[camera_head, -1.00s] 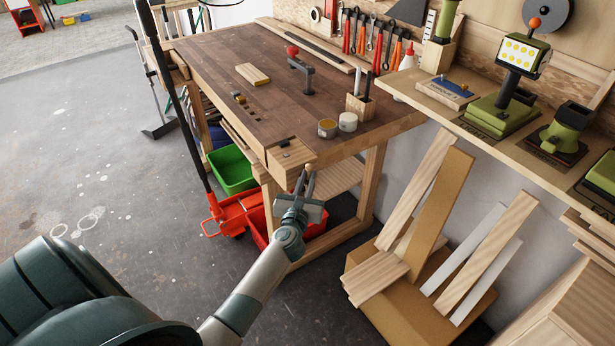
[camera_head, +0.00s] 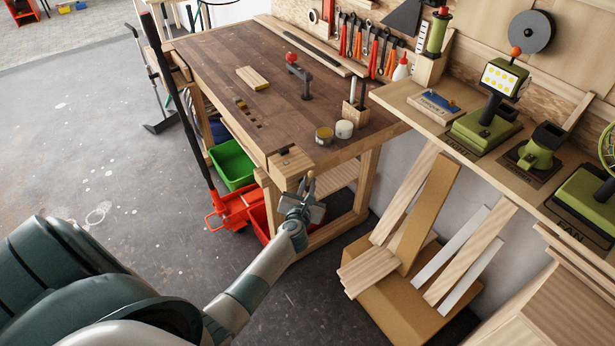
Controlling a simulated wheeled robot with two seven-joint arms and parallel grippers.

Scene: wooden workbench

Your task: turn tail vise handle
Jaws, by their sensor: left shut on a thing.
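The wooden workbench (camera_head: 230,60) stands in the middle of the view. Its tail vise (camera_head: 290,163) is the pale wooden block at the near corner. My left gripper (camera_head: 308,183) is at the near end of the bench, just below and in front of that block. It is shut on the tail vise handle, which is mostly hidden by the fingers; only a small pale tip seems to show there. My right gripper is not in view.
A green bin (camera_head: 232,163) and a red bin (camera_head: 232,212) sit left of the bench's near leg. A cardboard box (camera_head: 405,305) with leaning boards stands to the right. A shelf (camera_head: 415,112) with green tools runs along the wall. Open floor lies left.

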